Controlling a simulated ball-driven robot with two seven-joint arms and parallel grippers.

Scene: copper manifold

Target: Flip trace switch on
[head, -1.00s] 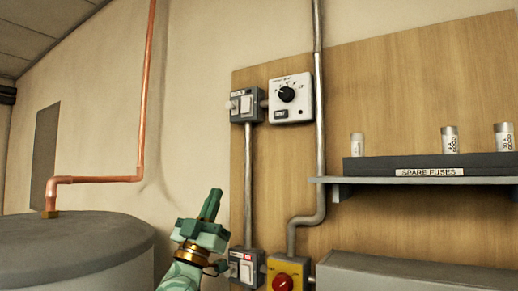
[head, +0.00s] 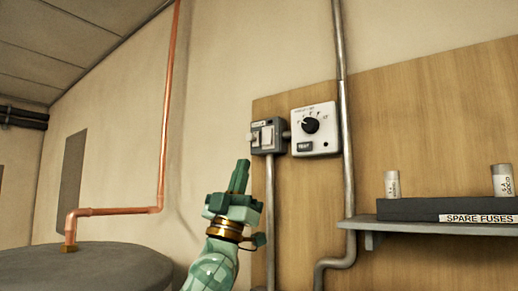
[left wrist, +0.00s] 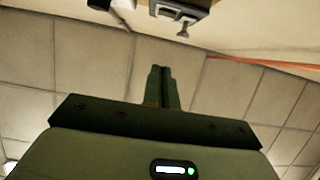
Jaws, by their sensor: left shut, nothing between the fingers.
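A grey switch box (head: 268,136) with a pale plate on its front is mounted at the upper left of the wooden board. A small pale lever or knob (head: 251,137) sticks out of its left side. Its label is too small to read, so I cannot tell if it is the trace switch. My left gripper (head: 242,164) points up, below and left of this box, apart from it, with its fingers together and empty. In the left wrist view the shut fingers (left wrist: 161,72) point toward a grey box (left wrist: 182,6) with a small lever (left wrist: 184,31) at the top. My right gripper is out of view.
A white dial box (head: 315,130) with a black knob adjoins the switch box on the right. A metal conduit (head: 346,150) runs beside it. A shelf (head: 440,226) with spare fuses is at right. A copper pipe (head: 167,110) and grey tank (head: 85,268) are at left.

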